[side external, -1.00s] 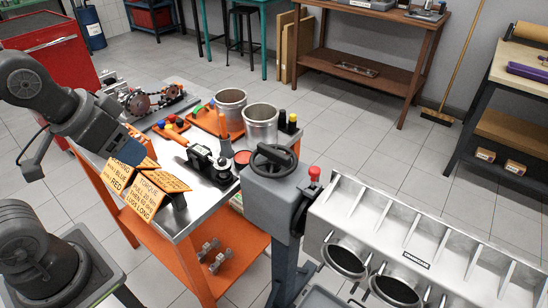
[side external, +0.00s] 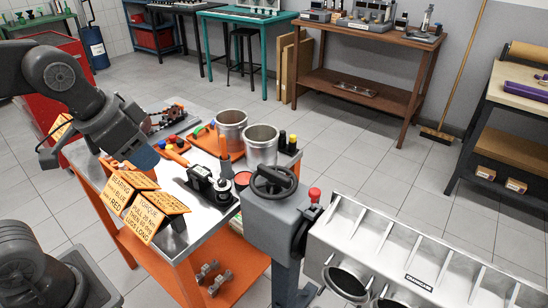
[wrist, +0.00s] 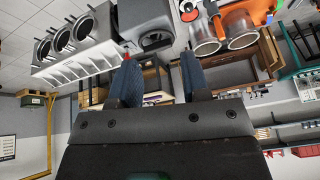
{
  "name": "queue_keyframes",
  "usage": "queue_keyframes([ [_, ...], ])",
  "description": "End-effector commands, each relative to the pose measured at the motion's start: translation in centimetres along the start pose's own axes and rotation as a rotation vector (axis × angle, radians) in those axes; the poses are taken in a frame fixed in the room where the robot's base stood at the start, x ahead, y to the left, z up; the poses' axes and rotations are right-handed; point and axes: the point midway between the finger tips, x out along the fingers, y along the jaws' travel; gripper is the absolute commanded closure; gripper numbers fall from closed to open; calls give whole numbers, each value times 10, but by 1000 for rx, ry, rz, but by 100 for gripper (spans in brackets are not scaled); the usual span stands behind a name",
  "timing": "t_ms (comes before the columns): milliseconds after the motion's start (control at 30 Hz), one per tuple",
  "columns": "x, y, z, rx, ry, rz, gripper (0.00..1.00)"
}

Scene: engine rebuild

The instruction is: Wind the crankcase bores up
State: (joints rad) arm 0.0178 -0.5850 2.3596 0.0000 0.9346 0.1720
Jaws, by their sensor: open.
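The crankcase (side external: 405,250) is a silver ribbed block at the lower right of the side view. Its round bores (side external: 347,281) open sideways toward the lower left, with the ribbed face up. It also shows in the wrist view at upper left, with three bores (wrist: 63,40). It joins a grey stand with a dark handwheel (side external: 274,181) and a red knob (side external: 315,194). My gripper (wrist: 158,68) is open and empty. In the side view it hangs over the bench's left part, apart from the handwheel; its fingertips are hard to make out there.
A steel-topped orange bench (side external: 208,238) lies between my arm and the stand. It holds two metal cylinders (side external: 261,147), a black-and-silver tool (side external: 212,187) and orange lettered signs (side external: 130,192). A wooden bench (side external: 385,42) stands behind. The floor behind the stand is clear.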

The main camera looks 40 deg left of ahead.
Motion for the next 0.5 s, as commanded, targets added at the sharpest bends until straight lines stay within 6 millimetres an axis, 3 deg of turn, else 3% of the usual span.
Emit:
queue_keyframes([
  [100, 11, -1, -43, 200, -67, 27, 57],
  [267, 37, 0, -95, 477, -143, 77, 57],
  [500, 105, 11, -161, 889, -236, 185, 57],
])
